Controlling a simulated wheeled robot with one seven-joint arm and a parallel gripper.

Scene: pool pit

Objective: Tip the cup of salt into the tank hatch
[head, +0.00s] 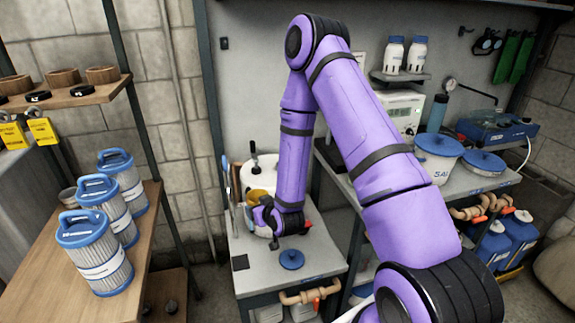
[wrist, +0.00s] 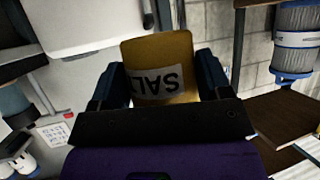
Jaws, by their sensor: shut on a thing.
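My gripper (head: 262,216) is low over the bench at the centre of the head view, beside the white tank (head: 262,170). It is shut on a mustard-yellow cup (wrist: 160,55), with one dark finger on each side. The cup's white SALT label reads upside down in the wrist view. In the head view the cup (head: 257,197) is mostly hidden by my arm, so I cannot tell its tilt or contents. A white body, probably the tank, fills the upper left of the wrist view (wrist: 95,22). I cannot make out the hatch opening.
A blue lid (head: 292,259) lies on the grey bench (head: 308,246) in front of my gripper. Pipes with orange handles (head: 310,294) run below its front edge. A SALT tub (head: 438,172) stands on the right bench. Blue-capped filters (head: 100,262) stand on the left wooden shelf.

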